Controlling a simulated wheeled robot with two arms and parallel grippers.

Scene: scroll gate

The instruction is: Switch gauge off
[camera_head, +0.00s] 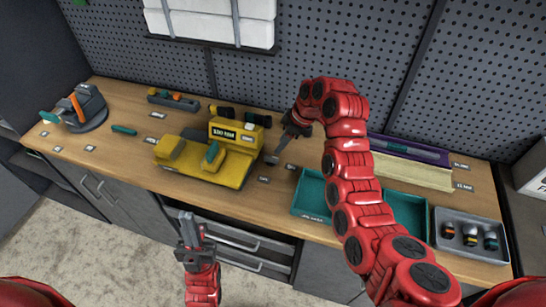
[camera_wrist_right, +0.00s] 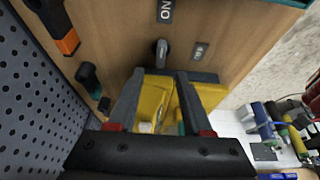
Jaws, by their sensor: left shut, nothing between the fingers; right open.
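The yellow gauge (camera_head: 235,160) sits on the wooden workbench, with a dark display (camera_head: 223,133) showing light digits too small to read surely. A green-teal part (camera_head: 212,151) is on its front. My right gripper (camera_head: 274,158) is beside the gauge's right end. In the right wrist view its fingers (camera_wrist_right: 160,78) are apart, with the yellow gauge (camera_wrist_right: 153,98) showing between and below them. A small grey knob or lever (camera_wrist_right: 162,48) shows just beyond the fingertips, near an "ON" label (camera_wrist_right: 166,9). My left gripper (camera_head: 186,216) is shut and empty in front of the bench.
A teal tray (camera_head: 308,203) lies right of the gauge, partly behind my right arm. A grey tray (camera_head: 471,250) with several small items is at far right. A vise (camera_head: 88,110) stands at left. The pegboard wall (camera_head: 330,50) closes off the back.

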